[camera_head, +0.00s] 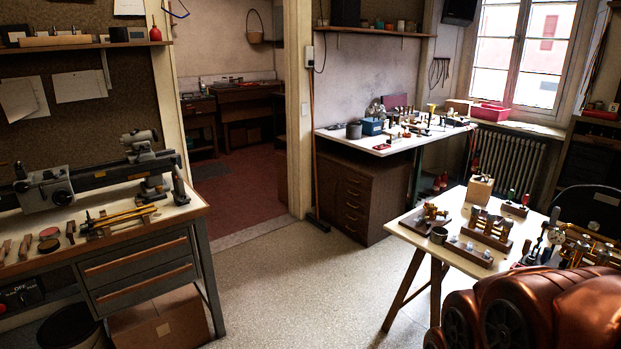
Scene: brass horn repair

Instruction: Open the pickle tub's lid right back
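I cannot tell for sure which thing is the pickle tub. A red, low rectangular tub (490,111) stands by the window at the back right; it is too small in view to tell whether it has a lid or how a lid stands. A small blue box (372,126) sits on the white-topped bench at the back, and a dark round bin (72,328) stands on the floor at the lower left. I see no gripper clearly in this view.
A workbench (150,238) with a lathe stands at the left. A white-topped table (410,228) with tools stands at the right, before the back bench (340,137). The speckled floor (290,285) between them is clear. A doorway opens at the back.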

